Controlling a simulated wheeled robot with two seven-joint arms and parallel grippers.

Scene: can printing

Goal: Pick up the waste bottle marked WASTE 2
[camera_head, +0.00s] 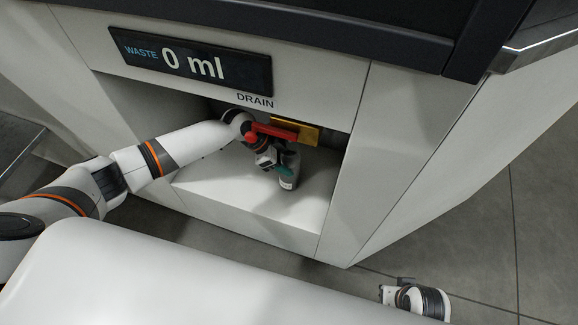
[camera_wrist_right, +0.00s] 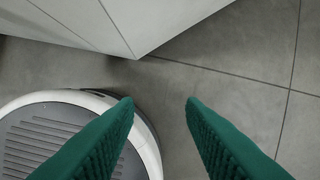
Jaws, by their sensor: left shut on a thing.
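A small grey bottle (camera_head: 291,162) stands in the recess below the DRAIN label in the head view. Its lower part has a pale label, too small to read, so I cannot tell whether it says WASTE 2. My left gripper (camera_head: 285,171) reaches in from the left and its teal finger is against the bottle's side; it is shut on the bottle. Part of the bottle is hidden by the gripper. My right gripper (camera_wrist_right: 160,103) is open and empty, with its two green fingers wide apart above the floor in the right wrist view.
A red handle (camera_head: 270,131) and a yellow plate (camera_head: 303,133) are just above the bottle. The display (camera_head: 190,62) reads WASTE 0 ml. The recess floor (camera_head: 225,190) is clear around the bottle. The cabinet's side wall (camera_head: 400,150) stands to the right.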

